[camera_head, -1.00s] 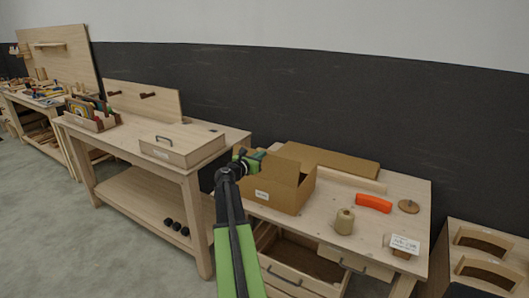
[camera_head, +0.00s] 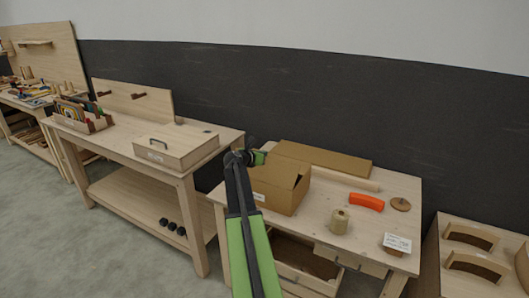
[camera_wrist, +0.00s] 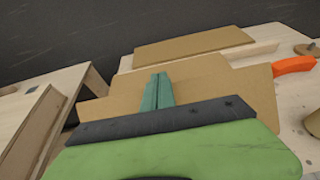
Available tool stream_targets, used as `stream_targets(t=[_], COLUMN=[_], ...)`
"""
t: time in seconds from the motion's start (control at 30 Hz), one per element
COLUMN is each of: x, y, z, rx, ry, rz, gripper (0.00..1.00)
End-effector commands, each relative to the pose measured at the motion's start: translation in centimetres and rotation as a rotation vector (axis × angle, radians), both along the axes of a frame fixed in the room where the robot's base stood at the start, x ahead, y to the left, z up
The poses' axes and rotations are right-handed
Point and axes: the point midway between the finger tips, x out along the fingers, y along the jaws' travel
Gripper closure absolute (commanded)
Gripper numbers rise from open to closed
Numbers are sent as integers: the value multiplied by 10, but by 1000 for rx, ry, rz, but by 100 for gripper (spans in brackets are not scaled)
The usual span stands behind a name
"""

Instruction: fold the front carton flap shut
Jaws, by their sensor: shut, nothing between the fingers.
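The brown cardboard carton (camera_head: 284,198) stands on the right-hand workbench. A flap slants up at its right side (camera_head: 302,177). My gripper (camera_head: 261,157) is at the carton's back left upper edge in the head view, partly hidden by my arm. In the wrist view, my gripper's green fingers (camera_wrist: 158,90) are together and empty, in front of the carton's cardboard flaps (camera_wrist: 205,77). Flaps also spread to the left and right there. I cannot tell whether the fingers touch cardboard. The front flap is not clearly distinguishable, and the carton's lower part is hidden in the wrist view.
A flat brown board (camera_head: 325,158) lies behind the carton. A spool (camera_head: 339,221), an orange object (camera_head: 366,202), a round wooden disc (camera_head: 400,204) and a white card (camera_head: 397,243) are to the right. A shallow wooden box (camera_head: 177,151) sits on the left bench.

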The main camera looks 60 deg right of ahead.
Motion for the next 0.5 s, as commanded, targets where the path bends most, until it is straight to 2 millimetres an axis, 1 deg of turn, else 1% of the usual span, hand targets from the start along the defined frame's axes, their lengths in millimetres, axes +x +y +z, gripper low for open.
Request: stream_targets(t=[0.03, 0.2, 0.5], x=[4, 13, 21], y=[-2, -11, -28], z=[-5, -15, -40], rx=[0, -1, -1], ry=[0, 0, 0], rz=[3, 13, 20], gripper=[100, 100, 100])
